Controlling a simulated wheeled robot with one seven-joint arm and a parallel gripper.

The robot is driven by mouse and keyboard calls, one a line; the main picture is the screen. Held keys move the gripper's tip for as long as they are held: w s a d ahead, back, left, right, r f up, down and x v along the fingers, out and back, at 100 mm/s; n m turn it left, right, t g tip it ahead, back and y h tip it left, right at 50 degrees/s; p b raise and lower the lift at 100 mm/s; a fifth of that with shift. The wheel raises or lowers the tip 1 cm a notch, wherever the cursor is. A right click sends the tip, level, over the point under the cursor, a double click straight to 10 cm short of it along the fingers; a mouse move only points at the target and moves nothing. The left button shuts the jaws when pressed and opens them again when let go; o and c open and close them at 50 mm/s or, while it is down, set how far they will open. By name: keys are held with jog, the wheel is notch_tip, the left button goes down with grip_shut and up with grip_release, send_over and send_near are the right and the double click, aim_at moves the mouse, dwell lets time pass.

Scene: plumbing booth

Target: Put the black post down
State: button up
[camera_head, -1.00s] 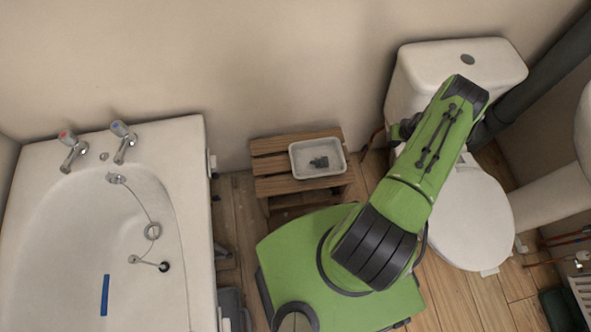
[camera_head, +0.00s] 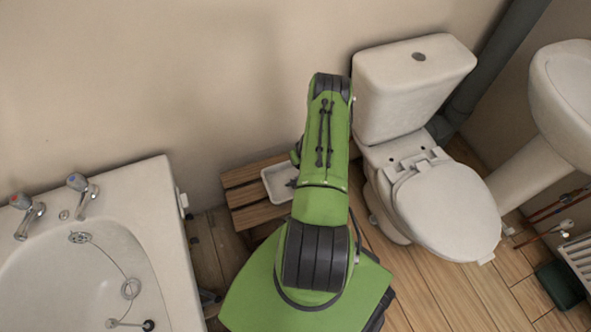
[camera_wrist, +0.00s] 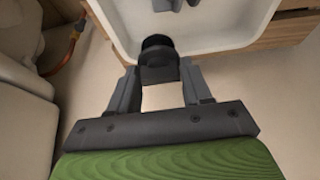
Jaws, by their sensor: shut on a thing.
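The black post (camera_wrist: 157,50) is between the two fingers of my gripper (camera_wrist: 158,82) in the wrist view, and the gripper is shut on it. The post's far end overlaps the near edge of a white tray (camera_wrist: 218,38); I cannot tell whether it touches the tray. In the head view my arm hides the gripper and the post. The tray also shows in the head view (camera_head: 276,180), on a wooden stool (camera_head: 240,178), partly behind my arm.
A dark grey piece (camera_wrist: 172,4) lies in the tray. A bathtub (camera_head: 160,215) with taps stands on the left. A toilet (camera_head: 445,210) stands to the right of my arm, with a basin (camera_head: 565,90) beyond it. Wooden floor (camera_head: 435,285) is open in front of the toilet.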

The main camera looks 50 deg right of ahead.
notch_tip(320, 180, down, 4)
jog(key=shift+r+b, duration=0.1)
jog(key=shift+b, duration=0.55)
jog(key=shift+r, duration=0.1)
jog(key=o, duration=1)
